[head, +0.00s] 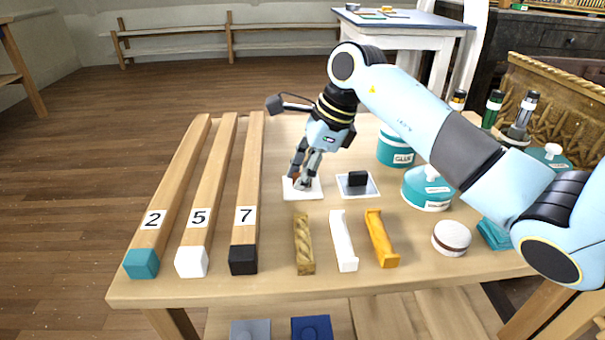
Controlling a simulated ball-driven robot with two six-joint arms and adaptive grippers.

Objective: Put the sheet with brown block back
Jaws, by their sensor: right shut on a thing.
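A white sheet (312,194) lies on or just above the table, right of the long bar marked 7. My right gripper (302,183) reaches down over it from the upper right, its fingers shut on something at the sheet. The fingers hide most of what they hold; a little brown shows between them, so it looks like the sheet's brown block. I cannot tell whether the sheet touches the table. Just right of it lies another sheet (371,189) with a black block (357,179). My left gripper is out of view.
Long bars marked 2, 5 and 7 (246,170) fill the table's left side. Gold, white and orange mouldings (381,238) lie in front. A glue tub (395,148), a teal container (427,188), a round brush (452,237) and bottles (492,108) stand at the right.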

